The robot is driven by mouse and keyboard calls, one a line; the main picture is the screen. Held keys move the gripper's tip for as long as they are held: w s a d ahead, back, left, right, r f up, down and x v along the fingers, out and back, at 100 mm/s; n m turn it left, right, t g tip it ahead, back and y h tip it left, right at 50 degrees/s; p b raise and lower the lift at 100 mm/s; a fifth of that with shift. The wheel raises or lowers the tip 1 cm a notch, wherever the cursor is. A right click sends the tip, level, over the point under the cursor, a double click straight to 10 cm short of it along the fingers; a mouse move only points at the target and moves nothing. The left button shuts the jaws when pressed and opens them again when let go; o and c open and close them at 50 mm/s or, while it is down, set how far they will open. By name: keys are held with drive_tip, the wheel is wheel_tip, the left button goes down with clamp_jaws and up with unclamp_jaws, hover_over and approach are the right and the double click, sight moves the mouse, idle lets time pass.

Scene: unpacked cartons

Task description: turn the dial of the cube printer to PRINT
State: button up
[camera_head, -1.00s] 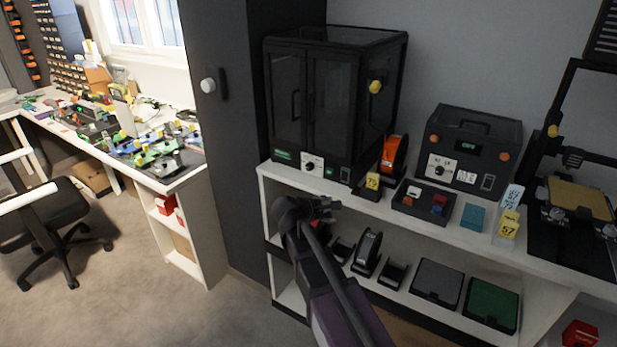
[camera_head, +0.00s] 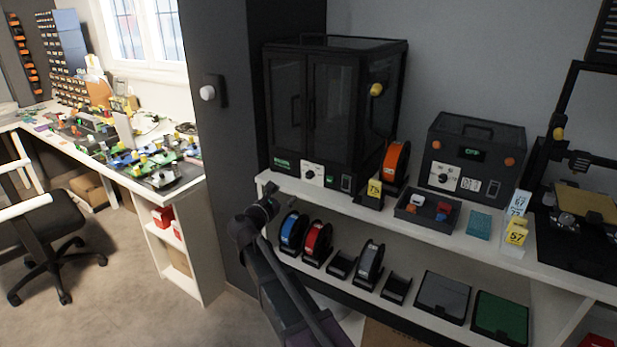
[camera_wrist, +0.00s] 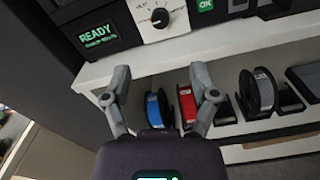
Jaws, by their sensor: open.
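The large black enclosed printer (camera_head: 335,100) stands on the white shelf, its two glass doors shut. Its front strip carries a white dial plate with a black dial (camera_head: 312,173). In the wrist view the dial (camera_wrist: 160,18) shows at the top, between a green READY display (camera_wrist: 97,35) and a green OK button (camera_wrist: 205,5). The plate's lettering is partly cut off, so I cannot read its setting. My gripper (camera_head: 268,207) is open and empty, below and left of the dial. In the wrist view my gripper (camera_wrist: 160,72) has its fingers spread below the dial, apart from it.
A smaller black machine (camera_head: 470,155) with its own dial stands right on the shelf. A tray (camera_head: 410,215), an orange spool (camera_head: 396,163) and yellow tags are nearby. Blue (camera_head: 293,232) and red (camera_head: 318,242) spools sit on the lower shelf. A dark panel (camera_head: 235,130) rises left.

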sight(308, 175)
drive_tip(key=shift+w, duration=0.15)
drive_tip(key=x, duration=1.3)
drive_tip(key=shift+w+d, duration=0.2)
drive_tip(key=shift+d, duration=0.1)
clamp_jaws()
